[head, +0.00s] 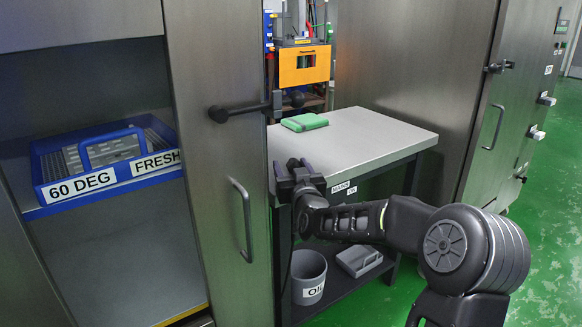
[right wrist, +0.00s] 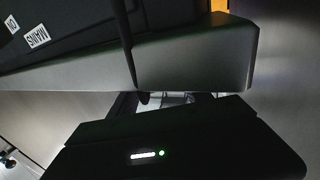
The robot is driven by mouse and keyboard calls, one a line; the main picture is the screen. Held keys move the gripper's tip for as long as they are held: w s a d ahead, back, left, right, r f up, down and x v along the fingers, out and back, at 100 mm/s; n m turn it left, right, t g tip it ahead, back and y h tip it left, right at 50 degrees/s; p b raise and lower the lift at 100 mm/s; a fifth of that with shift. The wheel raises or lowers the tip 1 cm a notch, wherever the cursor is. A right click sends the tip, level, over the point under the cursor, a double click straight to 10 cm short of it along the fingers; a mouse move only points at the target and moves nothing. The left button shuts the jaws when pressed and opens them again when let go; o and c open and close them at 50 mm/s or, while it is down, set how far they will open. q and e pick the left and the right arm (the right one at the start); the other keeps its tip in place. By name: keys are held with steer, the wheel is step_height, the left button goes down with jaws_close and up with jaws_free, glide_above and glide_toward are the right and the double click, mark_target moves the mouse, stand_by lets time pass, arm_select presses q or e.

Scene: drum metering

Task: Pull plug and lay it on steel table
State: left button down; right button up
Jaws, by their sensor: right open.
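The steel table (head: 375,140) stands right of the open cabinet door, with a bare grey top and a green pad near its back edge. My right gripper (head: 297,168) is open at the table's front left corner, close to the door's edge. I cannot make out the plug; the gripper and the table edge may hide it. The right wrist view is dark: it shows the table's edge (right wrist: 190,62) and a MAINS label (right wrist: 37,36). A thin dark rod or cable crosses that edge; I cannot tell which. My left gripper is not in view.
The cabinet door (head: 215,200) with its bar handle stands left of the gripper. A blue tray (head: 105,184) marked 60 DEG and FRESH sits inside the cabinet. A grey bin (head: 308,275) stands on the table's lower shelf. The green pad (head: 304,122) leaves most of the tabletop free.

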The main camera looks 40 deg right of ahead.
step_height(320, 180, down, 3)
steer(key=shift+s+r+g, duration=0.15)
steer(key=shift+r+g, duration=0.05)
steer(key=shift+g, duration=0.1)
steer(key=s+a+r+p, duration=0.1)
steer(key=s+a+r, duration=0.1)
steer(key=s, duration=0.5)
steer(key=shift+a, duration=0.5)
steer(key=shift+r, duration=0.1)
